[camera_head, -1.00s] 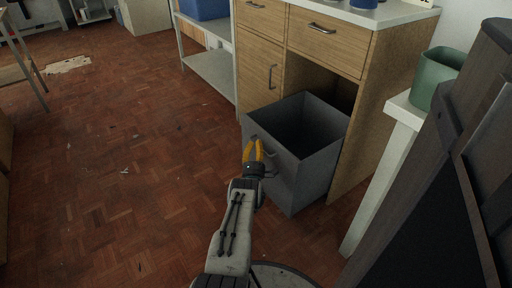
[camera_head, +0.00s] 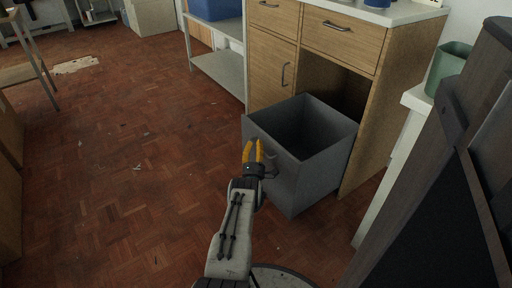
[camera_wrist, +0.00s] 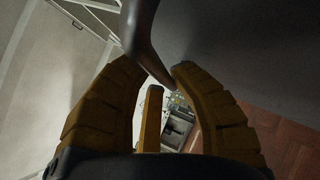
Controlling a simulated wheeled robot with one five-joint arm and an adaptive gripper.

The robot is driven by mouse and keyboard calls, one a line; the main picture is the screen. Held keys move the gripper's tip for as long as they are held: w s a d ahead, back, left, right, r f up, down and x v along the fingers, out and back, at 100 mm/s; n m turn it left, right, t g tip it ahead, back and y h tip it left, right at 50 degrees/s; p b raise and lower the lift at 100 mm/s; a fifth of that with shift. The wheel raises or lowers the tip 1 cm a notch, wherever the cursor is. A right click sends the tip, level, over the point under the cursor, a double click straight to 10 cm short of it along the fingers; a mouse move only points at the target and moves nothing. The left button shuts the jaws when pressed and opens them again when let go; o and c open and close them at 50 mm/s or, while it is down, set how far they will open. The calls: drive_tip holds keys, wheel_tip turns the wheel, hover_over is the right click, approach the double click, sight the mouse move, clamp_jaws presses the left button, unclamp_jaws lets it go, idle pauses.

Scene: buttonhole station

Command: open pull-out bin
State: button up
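The grey pull-out bin (camera_head: 318,172) stands well out from its bay in the wooden cabinet, its open top showing an empty-looking inside. Its dark handle (camera_wrist: 148,45) is on the front face and runs between my fingers in the wrist view. My gripper (camera_head: 253,148) has yellow fingers and is at the bin's front, at the handle. In the wrist view my gripper (camera_wrist: 155,72) has its fingertips close on either side of the handle bar. The bin's grey front (camera_wrist: 230,45) fills the upper right there.
The wooden cabinet (camera_head: 390,95) has drawers and a door beside the bin's bay. A white stand (camera_head: 385,195) with a green cup (camera_head: 447,68) is at the right. The wooden floor (camera_head: 110,170) on the left is mostly clear, with small scraps.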

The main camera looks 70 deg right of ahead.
drive_tip(key=o, duration=0.4)
drive_tip(key=shift+f, duration=0.15)
drive_tip(key=shift+o, duration=0.2)
drive_tip(key=shift+s+g, duration=0.1)
drive_tip(key=shift+g, duration=0.2)
drive_tip(key=shift+a+f, duration=0.1)
drive_tip(key=v, duration=1.1)
drive_tip(key=shift+a, duration=0.35)
drive_tip(key=shift+s, duration=0.1)
